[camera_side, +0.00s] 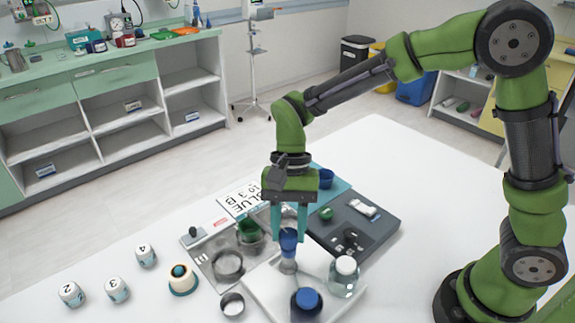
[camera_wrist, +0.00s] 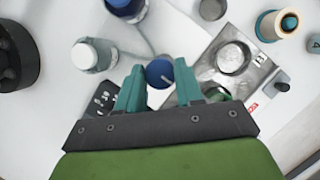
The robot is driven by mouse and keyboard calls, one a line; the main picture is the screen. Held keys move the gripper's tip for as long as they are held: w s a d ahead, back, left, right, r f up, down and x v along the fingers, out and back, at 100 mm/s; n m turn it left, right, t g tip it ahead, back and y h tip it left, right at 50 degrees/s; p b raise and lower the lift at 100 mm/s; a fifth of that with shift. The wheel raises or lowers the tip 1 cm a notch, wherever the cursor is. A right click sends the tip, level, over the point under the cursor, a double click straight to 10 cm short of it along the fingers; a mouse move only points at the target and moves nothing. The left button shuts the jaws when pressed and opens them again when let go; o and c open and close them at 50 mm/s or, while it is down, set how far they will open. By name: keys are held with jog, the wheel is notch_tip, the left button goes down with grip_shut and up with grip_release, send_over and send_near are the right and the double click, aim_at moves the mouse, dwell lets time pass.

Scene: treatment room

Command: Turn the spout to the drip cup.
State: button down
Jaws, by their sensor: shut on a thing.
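My gripper (camera_side: 289,228) points down over the white table, its two teal fingers closed around a blue knob (camera_side: 288,239). In the wrist view, the knob (camera_wrist: 160,72) sits between the fingertips of my gripper (camera_wrist: 160,80), with a pale line on its top. A grey, spout-like body (camera_side: 288,265) shows below the knob; which way its outlet points is unclear. A small steel cup (camera_side: 232,304) stands at the front left of it. A wider round steel dish (camera_side: 228,265) sits on a metal plate. I cannot tell which of these is the drip cup.
A clear white-capped bottle (camera_side: 345,275) and a dark blue-capped bottle (camera_side: 306,304) stand close to the knob. A green cup (camera_side: 250,231) is behind left, and a dark grey case (camera_side: 352,225) behind right. Several numbered white pots (camera_side: 117,289) stand left.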

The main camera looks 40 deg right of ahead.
jog(key=shift+n, duration=0.4)
jog(key=n+h, duration=0.1)
jog(key=n, duration=0.1)
jog(key=shift+w+n+g, duration=0.1)
jog(key=shift+n+g, duration=0.3)
jog(key=n+h, duration=0.1)
jog(key=n, duration=0.3)
jog(key=shift+a+n+h, duration=0.15)
jog(key=shift+n+h, duration=0.15)
jog(key=shift+h, duration=0.1)
jog(key=n+h, duration=0.1)
jog(key=n, duration=0.3)
jog(key=shift+a+n+h, duration=0.15)
jog(key=shift+n+h, duration=0.15)
jog(key=shift+h, duration=0.1)
jog(key=shift+a+n+t+h, duration=0.1)
jog(key=shift+n+t+h, duration=0.4)
jog(key=shift+n, duration=1.5)
jog(key=shift+r, duration=0.1)
jog(key=c, duration=0.7)
grip_release()
jog(key=shift+c, duration=0.2)
